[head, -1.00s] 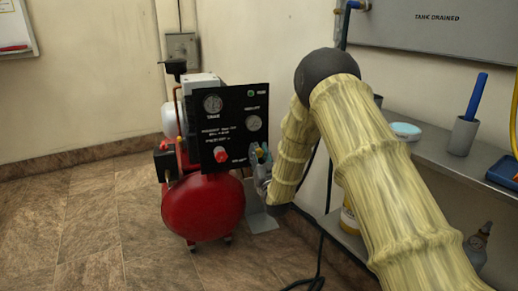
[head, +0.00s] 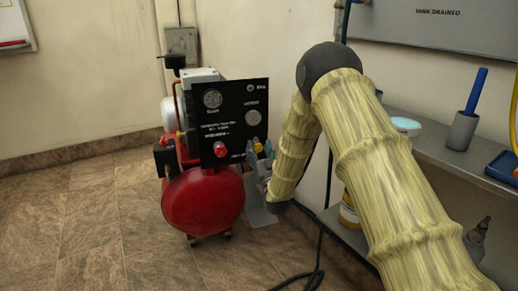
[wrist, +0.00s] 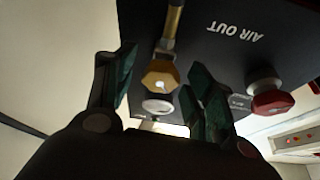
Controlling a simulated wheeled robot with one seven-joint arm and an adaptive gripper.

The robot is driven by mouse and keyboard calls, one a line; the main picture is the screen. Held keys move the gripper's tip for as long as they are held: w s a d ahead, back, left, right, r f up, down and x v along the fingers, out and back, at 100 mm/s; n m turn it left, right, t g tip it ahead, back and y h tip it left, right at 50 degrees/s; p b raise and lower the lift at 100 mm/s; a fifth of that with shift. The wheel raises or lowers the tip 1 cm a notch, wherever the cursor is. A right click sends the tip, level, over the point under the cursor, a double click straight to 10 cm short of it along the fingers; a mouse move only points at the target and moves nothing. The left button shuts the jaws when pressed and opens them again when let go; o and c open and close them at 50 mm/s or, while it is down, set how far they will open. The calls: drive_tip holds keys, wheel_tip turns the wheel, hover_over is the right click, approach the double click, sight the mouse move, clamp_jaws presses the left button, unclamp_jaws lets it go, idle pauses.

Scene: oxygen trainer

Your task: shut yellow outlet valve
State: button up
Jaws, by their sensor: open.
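The yellow outlet valve (wrist: 162,76) is a gold-yellow faceted knob under the "AIR OUT" lettering of the black panel in the wrist view. My gripper (wrist: 160,88) is open, with one dark green finger pad left of the knob and the other right of it. The knob sits between the pads with gaps showing on both sides. In the head view my gripper (head: 262,174) is at the lower right edge of the black panel (head: 234,98). The valve is small and mostly hidden there.
A red knob (wrist: 268,98) sticks out right of my right finger in the wrist view. The panel is on a red compressor tank (head: 203,203) on the floor. A grey shelf (head: 440,158) with a cup (head: 462,132) stands at the right. Floor at left is clear.

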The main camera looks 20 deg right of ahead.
drive_tip(key=v, duration=1.1)
drive_tip(key=w+r+g, duration=0.1)
drive_tip(key=w, duration=0.2)
drive_tip(key=w+r+g, duration=0.1)
drive_tip(key=w+g, duration=0.1)
drive_tip(key=w, duration=0.1)
drive_tip(key=w+r+g+y, duration=0.1)
drive_tip(key=w+r, duration=0.1)
drive_tip(key=w, duration=0.1)
drive_tip(key=shift+w+d+r+n, duration=0.1)
drive_tip(key=shift+w+n, duration=0.2)
drive_tip(key=shift+w, duration=0.05)
idle(0.5)
drive_tip(key=shift+c, duration=0.2)
drive_tip(key=c, duration=1)
